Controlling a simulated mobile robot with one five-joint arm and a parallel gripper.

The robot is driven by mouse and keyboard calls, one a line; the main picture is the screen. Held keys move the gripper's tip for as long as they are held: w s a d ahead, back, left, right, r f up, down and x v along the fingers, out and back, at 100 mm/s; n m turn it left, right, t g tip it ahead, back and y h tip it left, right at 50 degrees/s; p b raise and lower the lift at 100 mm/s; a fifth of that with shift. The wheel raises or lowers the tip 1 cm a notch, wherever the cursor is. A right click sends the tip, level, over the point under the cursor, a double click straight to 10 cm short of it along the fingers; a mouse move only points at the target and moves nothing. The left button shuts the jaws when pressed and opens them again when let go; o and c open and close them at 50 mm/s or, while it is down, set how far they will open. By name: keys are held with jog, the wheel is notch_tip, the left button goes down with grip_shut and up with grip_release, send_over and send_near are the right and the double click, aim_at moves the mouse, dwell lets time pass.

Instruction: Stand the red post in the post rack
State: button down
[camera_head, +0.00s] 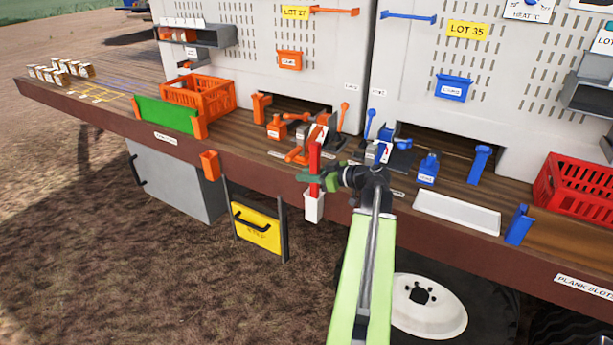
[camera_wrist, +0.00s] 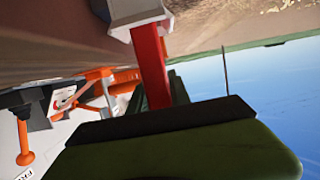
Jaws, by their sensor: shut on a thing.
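The red post (camera_head: 315,158) stands upright at the front edge of the wooden bench. Its lower end meets a white square holder (camera_head: 314,207) on the bench front, which seems to be the post rack. My gripper (camera_head: 316,179) is shut on the post, just above the holder. In the wrist view the red post (camera_wrist: 151,68) runs from the white holder (camera_wrist: 138,14) to between my green fingers. Its end appears to be inside the holder's mouth, but how deep it sits is hidden.
Orange levers (camera_head: 297,154) and blue fixtures (camera_head: 428,169) stand on the bench behind the post. An orange holder (camera_head: 210,165) hangs on the bench edge to the left. A white tray (camera_head: 456,213) lies to the right. Open ground lies in front.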

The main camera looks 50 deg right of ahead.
jog(key=shift+r, duration=0.15)
notch_tip(320, 180, up, 13)
jog(key=p, duration=1.3)
jog(key=shift+r, duration=0.15)
dwell(0.5)
